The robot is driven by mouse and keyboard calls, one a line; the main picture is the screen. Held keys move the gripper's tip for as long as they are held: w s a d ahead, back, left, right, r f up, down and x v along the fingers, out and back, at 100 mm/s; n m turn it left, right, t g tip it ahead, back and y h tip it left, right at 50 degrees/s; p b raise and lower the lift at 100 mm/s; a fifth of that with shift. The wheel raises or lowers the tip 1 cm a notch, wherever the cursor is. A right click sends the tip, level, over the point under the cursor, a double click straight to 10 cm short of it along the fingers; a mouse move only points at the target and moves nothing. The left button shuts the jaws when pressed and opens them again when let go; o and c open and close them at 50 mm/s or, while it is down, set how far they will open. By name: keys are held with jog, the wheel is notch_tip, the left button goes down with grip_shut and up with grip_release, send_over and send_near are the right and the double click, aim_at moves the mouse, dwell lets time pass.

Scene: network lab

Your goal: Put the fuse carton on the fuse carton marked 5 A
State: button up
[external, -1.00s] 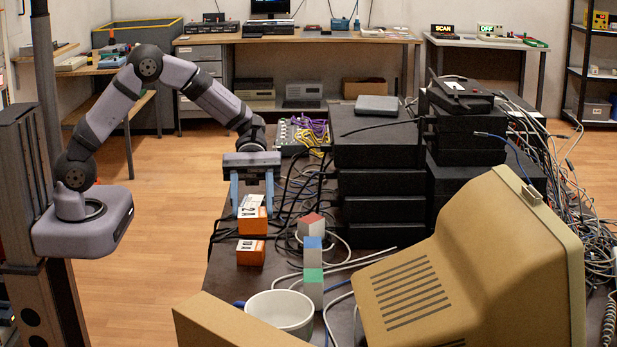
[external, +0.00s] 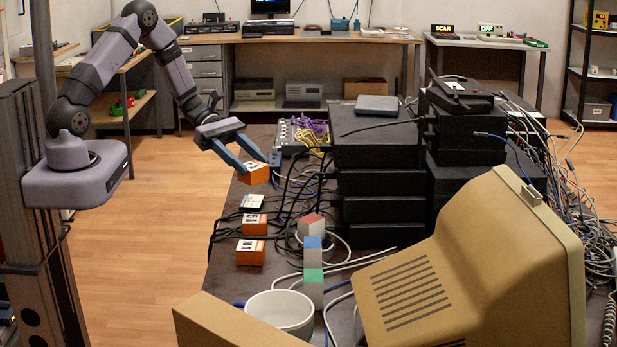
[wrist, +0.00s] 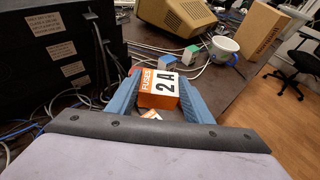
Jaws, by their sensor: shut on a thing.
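My gripper (external: 250,162) is shut on an orange and white fuse carton (external: 255,173), held tilted above the bench. In the wrist view the carton (wrist: 158,88) reads 2 A between the two blue fingers. Two similar cartons stand on the bench below. The farther carton (external: 254,225) has a small label that looks like 5 A. The nearer carton (external: 250,253) looks marked 10 A. The held carton is apart from both.
A small white and grey item (external: 252,202) lies behind the farther carton. Black boxes (external: 380,180) and loose cables stand right of the gripper.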

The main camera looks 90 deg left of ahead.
aim_at(250, 216)
jog(key=shift+f+p, duration=0.9)
jog(key=shift+f, duration=4.15)
jog(key=shift+f, duration=0.15)
jog(key=o, duration=1.1)
jog(key=shift+r, duration=0.3)
jog(key=b+v, duration=0.3)
jog(key=v, duration=0.9)
